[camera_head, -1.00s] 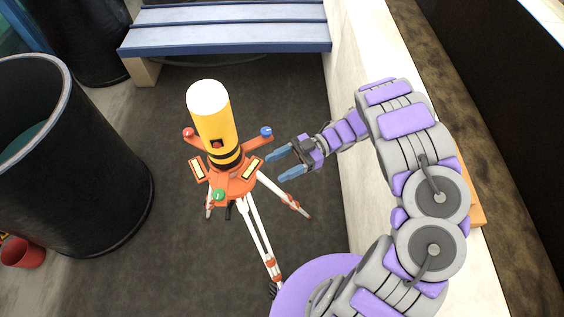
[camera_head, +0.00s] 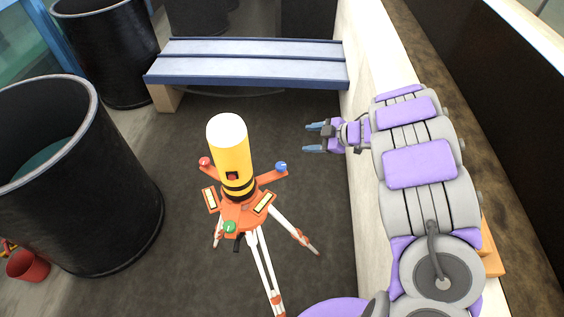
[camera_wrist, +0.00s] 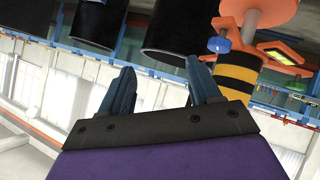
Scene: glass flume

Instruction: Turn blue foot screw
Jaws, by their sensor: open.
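The blue foot screw (camera_head: 281,167) sits at the end of the right arm of the orange base on the tripod instrument. In the wrist view the blue foot screw (camera_wrist: 219,45) shows above and right of the fingers, with the picture tilted over. The yellow instrument with a white top (camera_head: 230,150) stands upright on the base. The red screw (camera_head: 205,161) is at the left and the green screw (camera_head: 230,227) at the front. My gripper (camera_head: 313,138) is open and empty, to the right of and beyond the blue screw, apart from it. Its blue fingers (camera_wrist: 160,90) show spread.
A blue bench (camera_head: 245,62) stands behind the tripod. Large black bins (camera_head: 100,190) stand at the left, with a red bucket (camera_head: 28,266) beside them. A pale wall (camera_head: 375,60) runs along the right. Dark floor lies clear around the white tripod legs (camera_head: 264,262).

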